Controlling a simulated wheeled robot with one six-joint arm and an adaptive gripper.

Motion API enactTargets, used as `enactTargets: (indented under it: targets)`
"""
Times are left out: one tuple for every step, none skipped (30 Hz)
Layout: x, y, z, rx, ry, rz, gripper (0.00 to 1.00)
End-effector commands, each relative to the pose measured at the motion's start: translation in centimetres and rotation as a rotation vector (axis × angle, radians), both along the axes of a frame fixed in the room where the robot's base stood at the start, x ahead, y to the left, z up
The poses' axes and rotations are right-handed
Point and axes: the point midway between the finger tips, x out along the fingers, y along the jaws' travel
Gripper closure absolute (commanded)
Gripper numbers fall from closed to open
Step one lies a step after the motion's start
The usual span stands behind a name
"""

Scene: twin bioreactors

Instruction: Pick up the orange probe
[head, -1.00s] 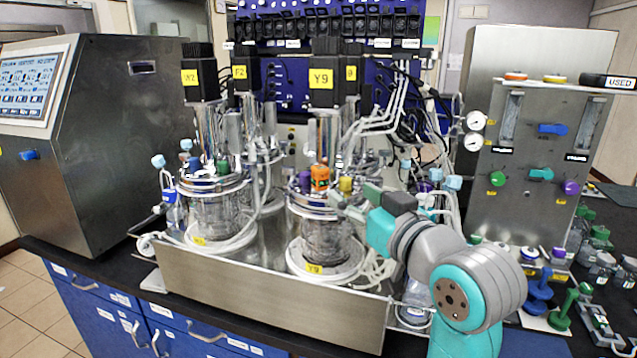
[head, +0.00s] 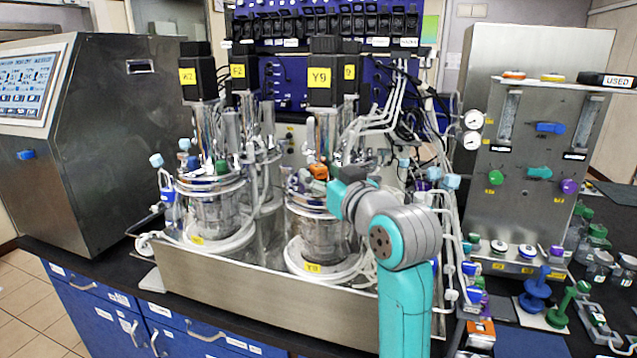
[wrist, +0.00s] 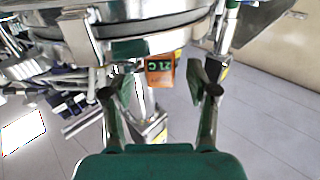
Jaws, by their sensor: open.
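The orange probe (head: 318,171) stands in the lid of the front right vessel (head: 318,230), under the Y9 motor, in the head view. In the wrist view, an orange labelled block (wrist: 160,72), which looks like the probe's head, shows below a round metal rim, centred between the fingertips and apart from them. In the head view my wrist and gripper are beside the vessel's lid, to the right of the probe. The gripper's fingertips are hard to make out there.
A green cap (head: 221,167) is on the front left vessel. A metal tray (head: 250,295) holds the vessels. Tubes and cables crowd the right and rear. A gas panel (head: 530,150) stands at the right, with coloured parts on the bench before it.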

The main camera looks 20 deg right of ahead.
Motion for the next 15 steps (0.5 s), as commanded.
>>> enactTargets:
  targets:
    - [0.02,0.0,0.01,0.0,0.0,0.0,0.42]
    - [0.01,0.0,0.01,0.0,0.0,0.0,0.42]
    - [0.0,0.0,0.01,0.0,0.0,0.0,0.42]
    - [0.0,0.0,0.01,0.0,0.0,0.0,0.42]
    - [-0.01,0.0,0.01,0.0,0.0,0.0,0.42]
    - [-0.01,-0.01,0.02,0.0,-0.001,0.0,0.52]
    - [-0.02,0.0,0.02,0.0,0.0,0.0,0.59]
    - [-0.02,-0.01,0.02,0.0,-0.001,0.0,0.67]
    - [-0.02,-0.01,0.02,0.0,0.0,0.0,0.77]
    - [-0.02,-0.01,0.02,0.0,-0.001,0.0,0.84]
    - [-0.03,-0.01,0.02,0.0,-0.001,0.0,0.92]
    - [-0.03,-0.01,0.02,0.0,-0.001,0.0,1.0]
    - [-0.03,-0.01,0.02,0.0,-0.001,0.0,1.0]
    - [-0.03,-0.01,0.02,0.0,-0.001,0.0,1.0]
    - [-0.04,-0.02,0.04,0.0,-0.001,0.0,1.0]
